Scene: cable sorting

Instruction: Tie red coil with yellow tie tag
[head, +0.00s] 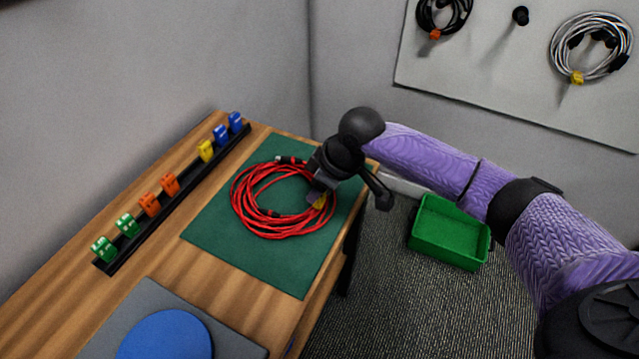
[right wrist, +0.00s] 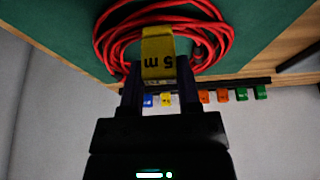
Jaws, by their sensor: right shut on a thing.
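The red coil (head: 262,215) lies on the green mat (head: 215,235) on the wooden table. It also shows at the top of the right wrist view (right wrist: 112,38). My right gripper (head: 322,192) is at the coil's right side and is shut on a yellow tie tag (right wrist: 158,58) marked "5 m". The tag (head: 319,201) is at the coil's right edge, and in the wrist view it overlaps the cable. I cannot tell whether it wraps around the cable. My left gripper is not in view.
A black rail (head: 180,200) holds green, orange, yellow and blue tags along the table's far left side. A blue disc (head: 165,337) on a grey pad is at the front. A green bin (head: 447,236) stands on the floor. Coiled cables hang on the wall board (head: 480,80).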

